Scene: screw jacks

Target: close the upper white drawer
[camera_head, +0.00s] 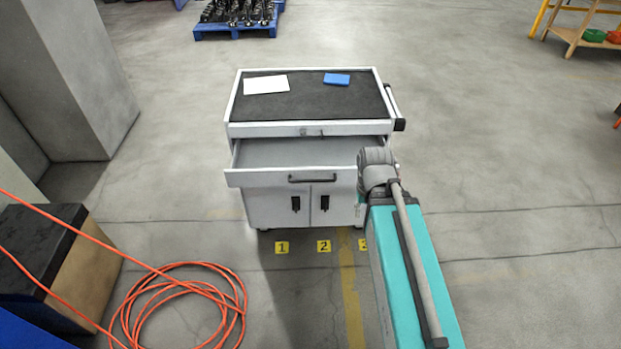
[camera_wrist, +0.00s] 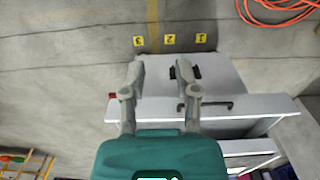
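A white cabinet (camera_head: 332,210) stands ahead. Its white drawer (camera_head: 257,179) is pulled out, with a dark bar handle (camera_head: 312,179) on its front and an empty-looking grey inside. Above it a narrow white front (camera_head: 265,130) with a small handle sits flush under the top. In the head view my arm hides the gripper and the drawer's right end.
Two doors with black handles (camera_head: 296,203) are below the drawer. A white sheet (camera_head: 266,84) and a blue box (camera_head: 337,79) lie on the dark top. An orange cable (camera_head: 185,290) coils on the floor at left. Open floor lies to the right.

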